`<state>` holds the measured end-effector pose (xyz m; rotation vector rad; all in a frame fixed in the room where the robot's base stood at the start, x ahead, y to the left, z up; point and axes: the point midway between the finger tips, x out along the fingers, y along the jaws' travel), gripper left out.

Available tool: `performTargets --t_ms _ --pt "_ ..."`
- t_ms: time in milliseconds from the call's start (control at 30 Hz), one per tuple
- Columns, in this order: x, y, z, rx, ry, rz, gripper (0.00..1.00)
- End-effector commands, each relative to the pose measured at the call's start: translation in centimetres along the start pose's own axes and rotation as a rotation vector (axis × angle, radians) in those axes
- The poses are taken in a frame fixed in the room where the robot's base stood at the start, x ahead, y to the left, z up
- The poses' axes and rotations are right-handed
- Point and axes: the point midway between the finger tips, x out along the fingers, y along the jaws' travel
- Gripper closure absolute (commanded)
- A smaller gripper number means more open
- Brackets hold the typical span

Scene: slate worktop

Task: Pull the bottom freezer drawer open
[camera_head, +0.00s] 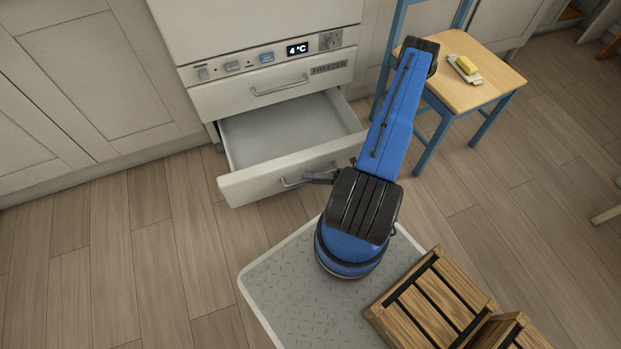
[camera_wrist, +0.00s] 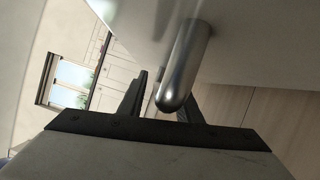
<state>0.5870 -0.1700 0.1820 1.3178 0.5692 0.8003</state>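The white bottom freezer drawer (camera_head: 290,172) stands pulled well out in the head view, and its inside looks empty. Its grey bar handle (camera_head: 291,183) is on the drawer front, partly hidden by my gripper (camera_head: 322,177). In the wrist view, the rounded end of the metal handle (camera_wrist: 183,65) lies between the two dark fingers of my gripper (camera_wrist: 165,100). The fingers appear closed around the bar, though the handle hides part of the right finger. The drawer's pale front also fills the top of the wrist view.
Above is a shut drawer labelled FREEZER (camera_head: 280,88), under a panel reading 4 °C. Wooden crates (camera_head: 430,300) are at lower right. The floor (camera_head: 100,260) left of the drawer is clear.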

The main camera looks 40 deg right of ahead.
Motion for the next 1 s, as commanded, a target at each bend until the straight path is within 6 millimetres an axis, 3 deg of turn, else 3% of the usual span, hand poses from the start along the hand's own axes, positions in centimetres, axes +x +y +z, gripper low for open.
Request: performTargets --t_ms 367,1000 --pt "-0.5 0.0 0.0 0.001 -0.001 0.001 0.69" --pt "-7.0 0.0 0.0 0.0 -0.002 0.0 0.69"
